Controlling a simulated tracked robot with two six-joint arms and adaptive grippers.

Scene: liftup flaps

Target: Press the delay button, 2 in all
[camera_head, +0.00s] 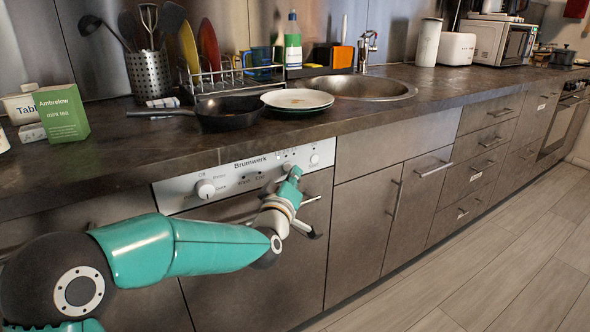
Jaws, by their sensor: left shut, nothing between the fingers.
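The Brumwerk dishwasher has a pale control panel (232,178) under the worktop. It carries a round white knob (205,188) with small printed labels at its left. Several small buttons (288,165) sit along its right part, and a round button (314,159) is near the right end. The lettering at the buttons is too small to tell which is delay. My left gripper (289,184) is shut and empty in front of the panel's right half, covering part of its lower edge. I cannot tell whether it touches the panel. My right gripper is out of view.
The dishwasher door handle (312,199) sticks out beside my left gripper. The floor (480,260) at right is clear.

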